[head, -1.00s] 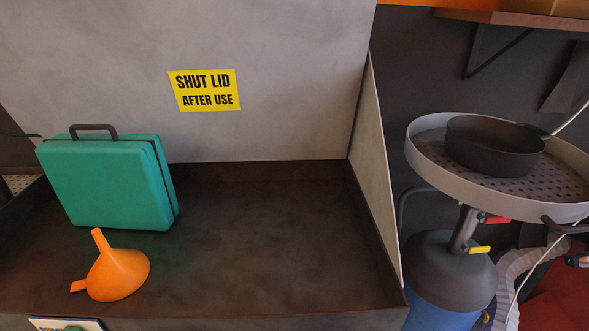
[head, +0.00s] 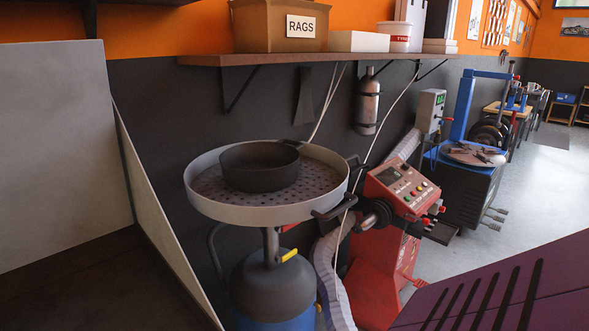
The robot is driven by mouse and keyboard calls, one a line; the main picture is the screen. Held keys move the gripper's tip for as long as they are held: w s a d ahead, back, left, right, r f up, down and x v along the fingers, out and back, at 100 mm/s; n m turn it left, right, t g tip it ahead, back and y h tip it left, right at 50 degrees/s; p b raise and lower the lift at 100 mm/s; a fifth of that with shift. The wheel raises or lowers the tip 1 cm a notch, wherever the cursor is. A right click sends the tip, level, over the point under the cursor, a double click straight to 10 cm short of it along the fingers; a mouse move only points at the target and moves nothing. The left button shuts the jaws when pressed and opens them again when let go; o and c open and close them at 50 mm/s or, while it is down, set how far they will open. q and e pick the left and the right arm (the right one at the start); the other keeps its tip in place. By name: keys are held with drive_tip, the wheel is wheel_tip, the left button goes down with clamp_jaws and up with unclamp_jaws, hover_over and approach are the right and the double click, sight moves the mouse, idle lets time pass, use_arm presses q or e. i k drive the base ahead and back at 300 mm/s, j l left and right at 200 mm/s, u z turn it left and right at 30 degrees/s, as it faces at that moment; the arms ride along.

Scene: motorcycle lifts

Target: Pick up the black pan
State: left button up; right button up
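The black pan (head: 260,172) is round and deep, with a short handle at its upper right. It sits upright in the head view, left of the middle, on a round grey tray (head: 210,207) with a perforated floor and a raised rim. The tray stands on a post above a dark and blue tank (head: 272,285). Neither of my grippers is in view.
A shelf (head: 300,60) with a rags box (head: 270,25) runs above the tray. A red machine (head: 385,240) stands close on the tray's right. A basin's side panel (head: 160,225) is on the left. A dark slotted surface (head: 500,290) fills the lower right.

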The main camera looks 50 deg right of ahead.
sight(256, 167)
drive_tip(key=z, duration=0.4)
drive_tip(key=j+z, duration=0.1)
drive_tip(key=z, duration=0.25)
drive_tip(key=k+z, duration=0.1)
drive_tip(key=z, duration=0.3)
drive_tip(key=j+z, duration=0.1)
drive_tip(key=z, duration=0.3)
